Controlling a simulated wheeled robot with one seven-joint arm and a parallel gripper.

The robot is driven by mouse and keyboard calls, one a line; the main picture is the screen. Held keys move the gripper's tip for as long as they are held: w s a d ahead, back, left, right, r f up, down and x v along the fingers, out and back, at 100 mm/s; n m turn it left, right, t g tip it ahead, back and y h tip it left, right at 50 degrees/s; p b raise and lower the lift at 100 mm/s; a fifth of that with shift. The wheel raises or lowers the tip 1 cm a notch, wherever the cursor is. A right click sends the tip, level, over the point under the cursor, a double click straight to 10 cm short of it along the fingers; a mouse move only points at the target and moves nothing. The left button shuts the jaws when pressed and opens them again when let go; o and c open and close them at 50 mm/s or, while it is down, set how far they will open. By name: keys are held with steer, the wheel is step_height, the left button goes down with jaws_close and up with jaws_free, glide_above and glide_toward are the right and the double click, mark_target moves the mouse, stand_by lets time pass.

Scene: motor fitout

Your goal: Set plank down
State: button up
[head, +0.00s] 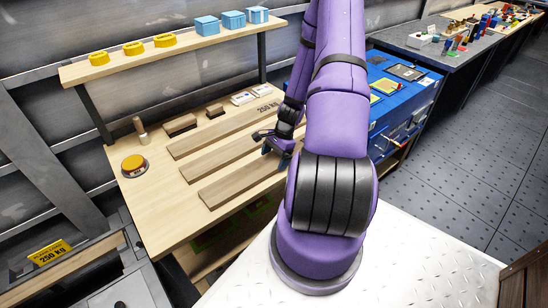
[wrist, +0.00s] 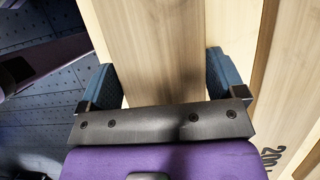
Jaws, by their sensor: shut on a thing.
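In the head view a long flat wooden plank (head: 240,180) lies along the front part of the wooden workbench (head: 160,215), nearest me. My gripper (head: 275,151) is at its right end, one finger on each side. In the wrist view the plank (wrist: 155,45) runs away between the two blue fingers of my gripper (wrist: 162,75), which are shut on its long edges. The plank looks level and flat. I cannot tell whether its underside touches the bench. My arm hides part of its right end.
Two similar planks (head: 225,150) (head: 215,132) lie parallel behind it. Small wood blocks (head: 180,125), an orange-topped button (head: 133,164) and a wooden peg (head: 140,129) stand further back. A shelf (head: 180,48) above holds yellow and blue items. A blue toolbox (head: 400,100) is on the right.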

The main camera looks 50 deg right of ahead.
steer(key=o, duration=1)
steer(key=shift+f, duration=0.1)
steer(key=w+v, duration=0.1)
steer(key=v, duration=1.1)
steer(key=w+a+r+n+h, duration=0.1)
steer(key=w+a+r+n, duration=0.2)
steer(key=r, duration=0.4)
steer(key=w+a+r+n+h, duration=0.1)
steer(key=a+r+n, duration=0.2)
steer(key=a+r, duration=0.35)
steer(key=s+a+r+n+t+h, duration=0.1)
steer(key=s+a+r+n, duration=0.3)
steer(key=a+r, duration=0.45)
steer(key=s+a+r+n+t+h, duration=0.1)
steer(key=a+r+n, duration=0.5)
steer(key=r, duration=0.4)
steer(key=s+a+r+n+t, duration=0.2)
steer(key=s+a+r+n, duration=0.2)
steer(key=s, duration=0.6)
steer(key=a+r, duration=0.1)
steer(key=a, duration=0.1)
steer(key=shift+a+r+n, duration=0.2)
steer(key=shift+a+n, duration=0.2)
steer(key=shift+w, duration=0.1)
